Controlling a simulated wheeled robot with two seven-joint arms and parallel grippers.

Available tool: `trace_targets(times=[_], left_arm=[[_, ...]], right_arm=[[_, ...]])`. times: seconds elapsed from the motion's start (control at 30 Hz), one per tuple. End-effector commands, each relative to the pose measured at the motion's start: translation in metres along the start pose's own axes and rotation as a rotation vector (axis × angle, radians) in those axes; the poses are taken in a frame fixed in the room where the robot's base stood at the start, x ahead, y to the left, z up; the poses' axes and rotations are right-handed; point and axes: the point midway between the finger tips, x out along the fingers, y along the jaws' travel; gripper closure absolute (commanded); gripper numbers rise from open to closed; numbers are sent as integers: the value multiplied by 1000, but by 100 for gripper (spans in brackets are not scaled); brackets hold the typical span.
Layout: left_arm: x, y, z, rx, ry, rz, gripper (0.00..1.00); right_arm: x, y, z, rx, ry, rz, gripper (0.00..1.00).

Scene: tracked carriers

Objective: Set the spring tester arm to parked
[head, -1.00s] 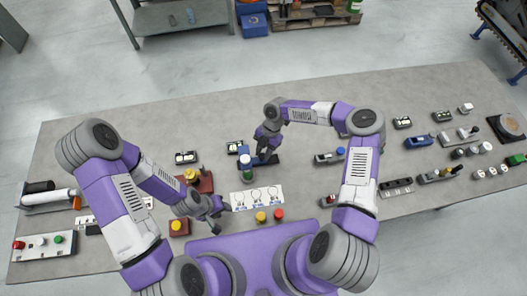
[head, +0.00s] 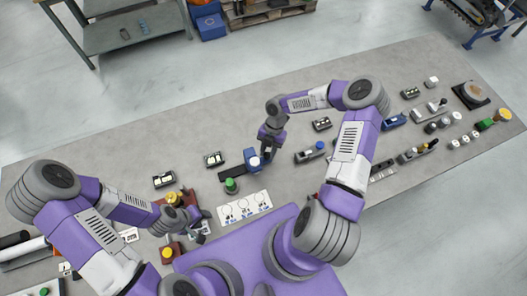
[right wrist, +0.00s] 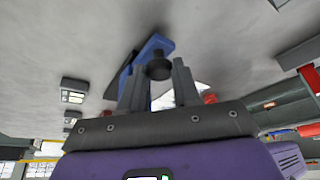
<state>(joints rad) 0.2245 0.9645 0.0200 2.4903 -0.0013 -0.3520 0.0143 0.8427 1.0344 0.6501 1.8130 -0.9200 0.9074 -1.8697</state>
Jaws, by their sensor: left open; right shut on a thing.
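A blue carrier (head: 249,156) with a white-topped post sits toward the right end of a dark rail (head: 227,173); I cannot tell for sure that this is the spring tester arm. My right gripper (head: 264,153) is above it. In the right wrist view, a black round knob (right wrist: 158,67) on the blue carrier (right wrist: 155,44) sits between the fingers of the right gripper (right wrist: 160,88), which is shut on it. My left gripper (head: 203,229) is open and empty, low, left of the white card.
A green-topped post (head: 231,185) stands just in front of the rail. A white card (head: 244,207) with several drawn circles lies nearer me. A red base with a yellow knob (head: 172,198) is left. Other small fixtures stand right, among them a blue-capped one (head: 320,146).

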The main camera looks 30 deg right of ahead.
Motion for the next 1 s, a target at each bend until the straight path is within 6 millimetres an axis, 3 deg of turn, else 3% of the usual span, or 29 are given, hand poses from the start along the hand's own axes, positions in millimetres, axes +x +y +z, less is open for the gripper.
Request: trace_targets(times=[0.07, 0.1, 0.23, 0.57, 1.0], left_arm=[[0, 0, 0, 0, 0, 0, 57], [0, 0, 0, 0, 0, 0, 57], [0, 0, 0, 0, 0, 0, 57], [0, 0, 0, 0, 0, 0, 57], [6, -2, 0, 0, 0, 0, 57]], right_arm=[[-2, -3, 4, 4, -9, -6, 100], [-2, -2, 3, 3, -9, -7, 64], [-2, -2, 3, 3, -7, -8, 44], [-4, -1, 2, 1, -5, -6, 44], [-67, -2, 3, 4, -8, -5, 44]])
